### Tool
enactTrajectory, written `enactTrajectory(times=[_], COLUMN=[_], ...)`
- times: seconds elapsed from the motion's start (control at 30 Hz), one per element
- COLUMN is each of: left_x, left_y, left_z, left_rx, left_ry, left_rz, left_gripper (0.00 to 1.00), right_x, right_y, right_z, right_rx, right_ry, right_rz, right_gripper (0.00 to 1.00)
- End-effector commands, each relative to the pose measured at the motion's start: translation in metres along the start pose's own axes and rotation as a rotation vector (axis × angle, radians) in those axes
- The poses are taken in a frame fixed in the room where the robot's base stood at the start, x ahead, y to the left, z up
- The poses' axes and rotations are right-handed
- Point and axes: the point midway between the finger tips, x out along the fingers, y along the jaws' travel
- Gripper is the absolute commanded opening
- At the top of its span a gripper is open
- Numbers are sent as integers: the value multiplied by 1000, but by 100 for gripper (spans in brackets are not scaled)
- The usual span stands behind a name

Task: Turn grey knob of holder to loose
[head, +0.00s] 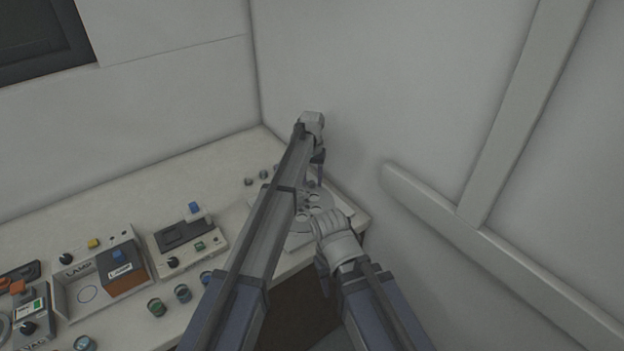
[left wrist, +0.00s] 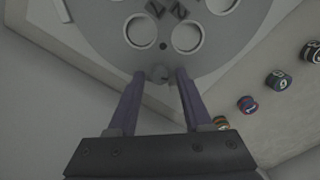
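The holder is a round grey disc (left wrist: 215,50) with several round holes; it also shows in the head view (head: 303,227), partly covered by my arms. The small grey knob (left wrist: 160,73) sits near the disc's rim. My left gripper (left wrist: 161,75) is open, with one finger on each side of the knob and a small gap visible. In the head view my left gripper (head: 318,170) points down over the far side of the holder. The knob is not distinguishable there. My right gripper (head: 322,264) is beside the holder's near right side, its fingers mostly hidden.
The holder stands at the bench's right end, close to the wall (head: 420,110). Small numbered cylinders (left wrist: 279,80) lie beside it. A lamp box (head: 100,280) and a switch box (head: 187,243) stand to the left. A wall rail (head: 500,265) runs at right.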

Motion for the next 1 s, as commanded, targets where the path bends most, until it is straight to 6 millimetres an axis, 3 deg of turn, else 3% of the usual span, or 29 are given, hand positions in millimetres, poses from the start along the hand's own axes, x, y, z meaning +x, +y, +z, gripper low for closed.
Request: enactTrajectory(times=[0.47,1.0], left_x=[-7,-72], left_y=[0,0], left_z=[0,0], left_rx=[1,0], left_ry=[0,0], left_rz=[0,0], left_gripper=[56,56], right_x=[-7,-71], right_y=[1,7], right_z=[0,4], right_rx=[0,0], right_ry=[0,0], right_rz=[0,0], right_gripper=[50,50])
